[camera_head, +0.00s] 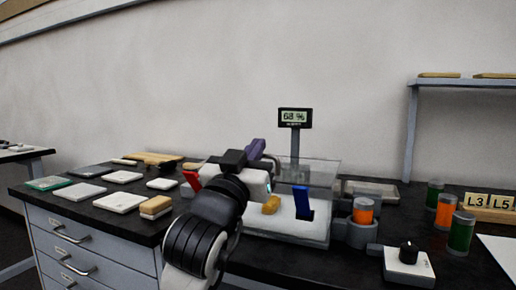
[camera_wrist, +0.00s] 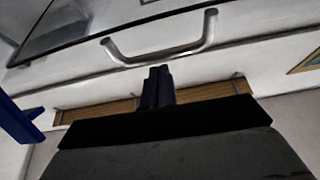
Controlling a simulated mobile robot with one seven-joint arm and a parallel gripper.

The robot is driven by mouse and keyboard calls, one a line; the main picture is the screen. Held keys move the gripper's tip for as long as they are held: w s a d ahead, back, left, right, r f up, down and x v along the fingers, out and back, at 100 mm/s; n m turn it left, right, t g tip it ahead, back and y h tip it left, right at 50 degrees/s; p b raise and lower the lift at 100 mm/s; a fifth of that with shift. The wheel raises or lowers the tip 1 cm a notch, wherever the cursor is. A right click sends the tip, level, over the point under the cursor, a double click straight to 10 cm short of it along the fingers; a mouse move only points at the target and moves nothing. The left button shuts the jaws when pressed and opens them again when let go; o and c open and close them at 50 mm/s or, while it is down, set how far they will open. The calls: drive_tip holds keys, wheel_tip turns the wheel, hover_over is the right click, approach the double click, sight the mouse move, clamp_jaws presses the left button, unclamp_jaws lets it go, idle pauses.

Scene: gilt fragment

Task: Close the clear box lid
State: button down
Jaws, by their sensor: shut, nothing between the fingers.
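The clear box (camera_head: 322,176) stands on a white base at mid-counter in the head view, with a gold-coloured fragment (camera_head: 271,204) inside or just behind its front wall. Which clear panel is the lid, and its exact angle, is hard to tell in the head view. In the wrist view a grey bar handle (camera_wrist: 160,52) lies just beyond my gripper (camera_wrist: 159,72). A clear panel with a dark edge (camera_wrist: 75,42) shows at the upper left. My gripper's fingers are together and empty, apart from the handle. In the head view my arm hides the box's left part.
A blue upright piece (camera_head: 302,203) stands at the box front and a red one (camera_head: 192,181) at its left. A display (camera_head: 295,117) on a post reads 68 %. Orange and green jars (camera_head: 446,211) and a knob unit (camera_head: 408,264) are at right; flat samples (camera_head: 120,202) lie left.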

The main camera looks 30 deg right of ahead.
drive_tip(key=shift+s+a+f+b, duration=0.15)
drive_tip(key=shift+f+b, duration=0.2)
drive_tip(key=shift+f, duration=0.45)
drive_tip(key=shift+f, duration=0.1)
